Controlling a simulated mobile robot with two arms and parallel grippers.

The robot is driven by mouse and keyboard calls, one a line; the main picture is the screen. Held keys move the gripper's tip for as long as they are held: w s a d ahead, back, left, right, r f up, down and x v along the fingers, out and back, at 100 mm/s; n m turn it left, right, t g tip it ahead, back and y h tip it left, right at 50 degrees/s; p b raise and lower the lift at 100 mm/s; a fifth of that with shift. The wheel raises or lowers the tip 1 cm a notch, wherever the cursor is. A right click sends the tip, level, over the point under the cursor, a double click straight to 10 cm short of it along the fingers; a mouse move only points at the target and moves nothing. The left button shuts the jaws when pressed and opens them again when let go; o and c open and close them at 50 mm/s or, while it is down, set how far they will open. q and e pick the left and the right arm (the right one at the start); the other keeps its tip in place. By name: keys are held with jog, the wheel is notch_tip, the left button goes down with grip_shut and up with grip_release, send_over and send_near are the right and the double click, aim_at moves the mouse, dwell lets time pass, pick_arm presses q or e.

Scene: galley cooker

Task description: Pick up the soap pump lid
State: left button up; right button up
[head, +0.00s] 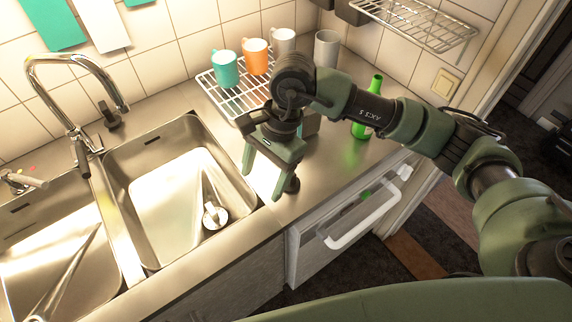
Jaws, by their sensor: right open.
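My right gripper (262,185) is open, pointing down over the steel counter just right of the right sink basin. A small dark round piece (292,185) shows beside its right finger; it may be the soap pump lid, but I cannot tell for certain. I cannot tell whether the finger touches it. Nothing shows between the fingers. A grey-green object (311,125) behind the gripper is partly hidden by it. A dark pump-like fitting (110,117) stands behind the sink, near the faucet. My left gripper is not in view.
The right sink basin (150,205) holds a white round piece (215,215). A wire rack (222,98) with several mugs stands behind the gripper. A green bottle (362,118) stands below my right arm. The faucet (75,75) rises at left. An open drawer or door (345,215) juts out in front.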

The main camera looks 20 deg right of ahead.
aim_at(295, 183)
jog(key=w+d+h, duration=0.1)
jog(key=d, duration=0.1)
jog(key=w+d+h, duration=0.1)
jog(key=d, duration=0.2)
jog(key=w+d+t+h, duration=0.1)
jog(key=d, duration=0.1)
jog(key=shift+w+d+r, duration=0.2)
jog(key=shift+w, duration=0.2)
jog(key=shift+s+f+p, duration=0.15)
jog(key=shift+f+p, duration=0.15)
jog(key=shift+f, duration=0.1)
jog(key=f+p, duration=0.2)
jog(key=f, duration=0.1)
jog(key=f+p, duration=0.1)
jog(key=f, duration=0.1)
jog(key=shift+s+a+f, duration=0.2)
jog(key=shift+s, duration=0.15)
jog(key=shift+f, duration=0.55)
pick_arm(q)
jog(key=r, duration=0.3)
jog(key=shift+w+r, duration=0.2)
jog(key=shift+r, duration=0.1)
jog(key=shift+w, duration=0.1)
pick_arm(e)
jog(key=c, duration=1.4)
